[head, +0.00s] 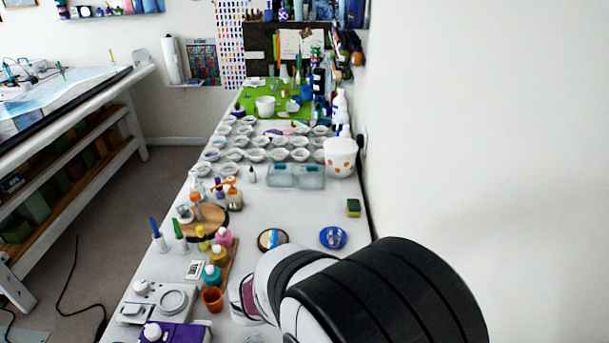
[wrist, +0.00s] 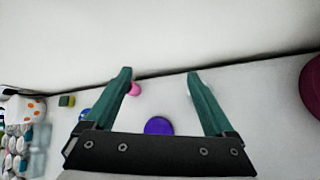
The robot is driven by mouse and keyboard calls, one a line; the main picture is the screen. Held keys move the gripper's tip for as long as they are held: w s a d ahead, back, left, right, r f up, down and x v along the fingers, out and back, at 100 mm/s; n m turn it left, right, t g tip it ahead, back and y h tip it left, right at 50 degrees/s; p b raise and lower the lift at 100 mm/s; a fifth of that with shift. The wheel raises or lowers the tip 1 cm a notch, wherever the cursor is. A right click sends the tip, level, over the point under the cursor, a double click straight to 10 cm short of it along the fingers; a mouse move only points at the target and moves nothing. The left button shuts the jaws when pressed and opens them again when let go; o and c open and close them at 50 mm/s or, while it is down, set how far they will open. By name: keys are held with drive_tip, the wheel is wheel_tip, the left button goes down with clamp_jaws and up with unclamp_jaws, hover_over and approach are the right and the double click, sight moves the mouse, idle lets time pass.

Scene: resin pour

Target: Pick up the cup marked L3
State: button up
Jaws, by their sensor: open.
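Several small white cups (head: 257,155) stand in rows on the far part of the bench in the head view. I cannot read any marking, so I cannot tell which cup is L3. My gripper (wrist: 160,80) shows in the wrist view with its two teal fingers wide apart and nothing held between them. A blue-purple round thing (wrist: 158,126) and a small pink thing (wrist: 134,89) show below it, the pink one close beside the left finger. In the head view my arm hides the gripper and part of the near bench.
An orange cup (head: 212,299), a purple box (head: 178,333) and several coloured bottles (head: 212,276) stand at the near left. A blue dish (head: 333,237), a sponge (head: 353,207) and an orange-dotted white pot (head: 340,160) stand along the right wall. A dark red thing (wrist: 312,88) is at the wrist view's right edge.

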drive_tip(key=w+a+f+n+t+y, duration=0.2)
drive_tip(key=w+a+f+n+t, duration=0.25)
drive_tip(key=a+n, duration=0.4)
drive_tip(key=w+a+f+n+t+y, duration=0.2)
drive_tip(key=w+a+f+n+t, duration=0.3)
drive_tip(key=a+n, duration=0.4)
drive_tip(key=shift+m+g, duration=0.25)
drive_tip(key=shift+m, duration=0.3)
drive_tip(key=x, duration=0.4)
drive_tip(key=a+f+x, duration=0.1)
drive_tip(key=x, duration=0.9)
drive_tip(key=shift+w+a+f, duration=0.1)
drive_tip(key=shift+w+f, duration=0.05)
drive_tip(key=shift+f, duration=0.2)
drive_tip(key=shift+c, duration=0.2)
clamp_jaws()
drive_tip(key=shift+r, duration=0.2)
